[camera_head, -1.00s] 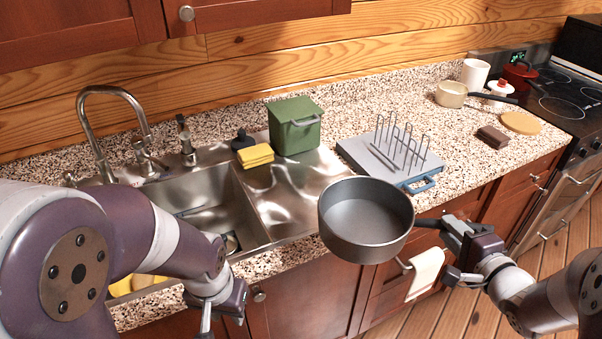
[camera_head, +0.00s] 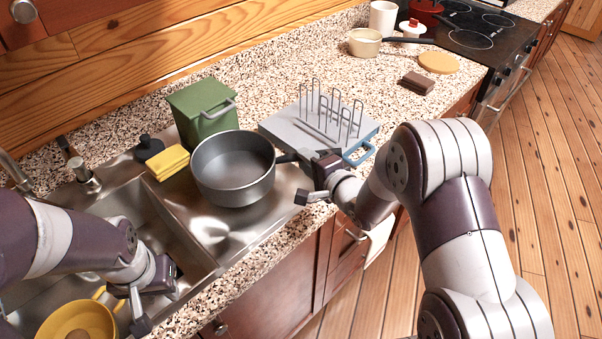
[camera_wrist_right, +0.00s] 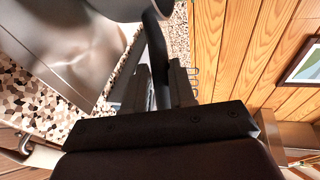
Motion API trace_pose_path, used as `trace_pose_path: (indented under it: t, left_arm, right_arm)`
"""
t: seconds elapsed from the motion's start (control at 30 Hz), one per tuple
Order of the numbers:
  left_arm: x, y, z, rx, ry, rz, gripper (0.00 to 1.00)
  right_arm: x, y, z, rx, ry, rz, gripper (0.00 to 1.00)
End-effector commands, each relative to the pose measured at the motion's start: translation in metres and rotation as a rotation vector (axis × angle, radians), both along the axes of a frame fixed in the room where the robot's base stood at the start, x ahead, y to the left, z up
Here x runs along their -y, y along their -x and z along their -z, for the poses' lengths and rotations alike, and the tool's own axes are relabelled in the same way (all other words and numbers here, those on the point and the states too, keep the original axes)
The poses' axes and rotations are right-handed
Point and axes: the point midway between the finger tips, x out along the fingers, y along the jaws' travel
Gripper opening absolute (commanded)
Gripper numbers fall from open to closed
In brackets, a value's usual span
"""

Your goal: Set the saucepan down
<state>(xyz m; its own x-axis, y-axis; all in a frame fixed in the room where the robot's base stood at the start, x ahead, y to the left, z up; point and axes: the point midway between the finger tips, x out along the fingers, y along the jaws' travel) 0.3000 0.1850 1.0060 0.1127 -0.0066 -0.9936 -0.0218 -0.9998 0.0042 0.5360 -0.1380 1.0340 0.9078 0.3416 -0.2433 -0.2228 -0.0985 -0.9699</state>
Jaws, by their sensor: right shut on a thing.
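The grey saucepan (camera_head: 234,178) is upright over the sink's steel drainboard (camera_head: 215,232), in front of the green bin. I cannot tell whether its base touches the steel. My right gripper (camera_head: 305,176) is shut on its dark handle, to the right of the pan. In the right wrist view the handle (camera_wrist_right: 158,45) runs between the fingers (camera_wrist_right: 157,88), and part of the pan (camera_wrist_right: 128,8) shows at the top. My left gripper (camera_head: 152,298) is over the sink basin, apart from the pan; its fingers look spread and empty.
The green bin (camera_head: 205,110), yellow sponges (camera_head: 168,163) and a dark-topped bottle (camera_head: 148,147) stand close behind the pan. A grey rack board (camera_head: 290,135) lies to its right. A yellow pot (camera_head: 78,322) is at the basin's front. Speckled counter farther right has bare room.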

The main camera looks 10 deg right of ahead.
Motion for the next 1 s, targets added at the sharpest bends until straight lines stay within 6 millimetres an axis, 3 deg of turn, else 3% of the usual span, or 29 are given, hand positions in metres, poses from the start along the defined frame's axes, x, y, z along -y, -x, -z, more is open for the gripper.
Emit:
trace_pose_path:
  t: [0.13,0.33,0.5,0.53,0.6,1.0]
  left_arm:
    - [0.000,0.000,0.000,0.000,0.000,0.000,0.36]
    - [0.000,0.000,-0.001,0.000,0.000,0.000,0.36]
    - [0.000,0.000,-0.001,0.000,0.000,0.000,0.36]
    - [0.000,0.000,-0.001,0.000,0.000,0.000,0.36]
    - [0.000,0.000,-0.001,0.000,0.000,0.000,0.36]
    - [0.000,0.000,0.000,0.000,0.000,0.000,0.36]
  right_arm:
    - [-0.005,-0.005,0.009,0.002,0.000,0.001,0.00]
    - [-0.004,-0.004,0.041,0.001,-0.002,0.002,0.00]
    - [-0.004,-0.004,0.042,0.005,-0.001,0.002,0.00]
    - [-0.004,-0.004,0.043,0.001,0.000,0.002,0.28]
    - [-0.004,-0.004,0.043,0.001,0.000,0.002,0.50]
    - [0.000,0.005,0.041,0.000,0.000,0.002,0.50]
